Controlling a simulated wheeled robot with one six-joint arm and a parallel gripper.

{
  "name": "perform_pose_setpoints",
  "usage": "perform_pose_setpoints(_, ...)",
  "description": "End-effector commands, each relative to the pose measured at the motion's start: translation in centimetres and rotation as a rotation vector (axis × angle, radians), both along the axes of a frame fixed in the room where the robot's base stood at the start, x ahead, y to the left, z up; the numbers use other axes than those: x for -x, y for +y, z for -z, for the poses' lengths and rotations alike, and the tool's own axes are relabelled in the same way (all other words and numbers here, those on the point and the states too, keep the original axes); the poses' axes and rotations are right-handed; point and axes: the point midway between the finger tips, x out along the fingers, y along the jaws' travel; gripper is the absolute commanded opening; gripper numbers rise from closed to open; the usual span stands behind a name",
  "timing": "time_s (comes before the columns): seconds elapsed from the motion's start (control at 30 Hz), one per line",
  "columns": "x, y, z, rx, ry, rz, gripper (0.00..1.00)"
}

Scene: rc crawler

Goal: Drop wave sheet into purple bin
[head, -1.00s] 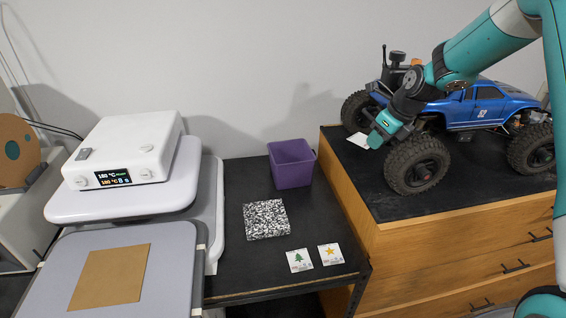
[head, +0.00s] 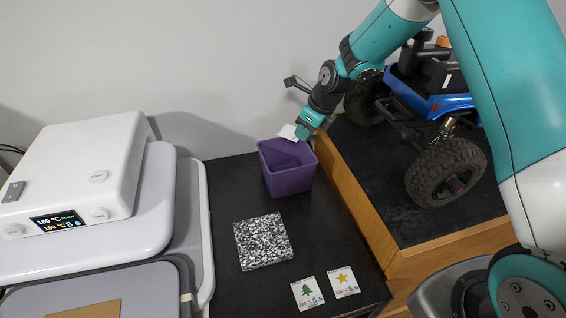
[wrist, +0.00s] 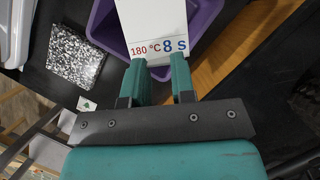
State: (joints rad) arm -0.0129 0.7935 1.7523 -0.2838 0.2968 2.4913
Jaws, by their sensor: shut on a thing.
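My gripper (head: 303,128) is shut on a small white sheet (head: 288,132), held over the back rim of the purple bin in the head view. In the wrist view the sheet (wrist: 158,28) sits between the fingertips of my gripper (wrist: 158,75). Its visible part reads "180 °C 8 s"; any wave picture is out of view. The purple bin (head: 289,180) stands upright on the black table, its inside partly visible. In the wrist view the bin (wrist: 204,22) lies below and behind the sheet.
A speckled black-and-white pad (head: 263,241) lies in front of the bin. A tree card (head: 307,293) and a star card (head: 343,281) lie nearby. A white heat press (head: 75,185) stands left. A wooden cabinet (head: 350,205) bearing a blue crawler (head: 440,105) stands right.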

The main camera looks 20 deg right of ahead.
Motion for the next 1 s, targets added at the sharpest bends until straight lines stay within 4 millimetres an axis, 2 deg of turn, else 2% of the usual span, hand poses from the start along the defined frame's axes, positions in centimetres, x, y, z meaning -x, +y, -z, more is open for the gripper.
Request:
perform_pose_setpoints(0.43, 0.0, 0.0, 5.2, 0.000, 0.000, 0.001, 0.00)
perform_pose_setpoints(0.57, 0.0, -0.1, 5.8, 0.000, 0.000, 0.002, 0.00)
perform_pose_setpoints(0.8, 0.0, -0.2, 5.7, 0.000, 0.000, 0.004, 0.00)
perform_pose_setpoints(0.83, 0.0, -0.2, 5.7, 0.000, 0.000, 0.004, 0.26)
perform_pose_setpoints(0.93, 0.0, -0.2, 5.7, 0.000, 0.000, 0.004, 0.49)
perform_pose_setpoints(0.97, 0.0, -0.2, 5.7, 0.000, 0.000, 0.004, 0.54)
perform_pose_setpoints(1.0, 0.0, -0.2, 5.7, 0.000, 0.000, 0.004, 0.54)
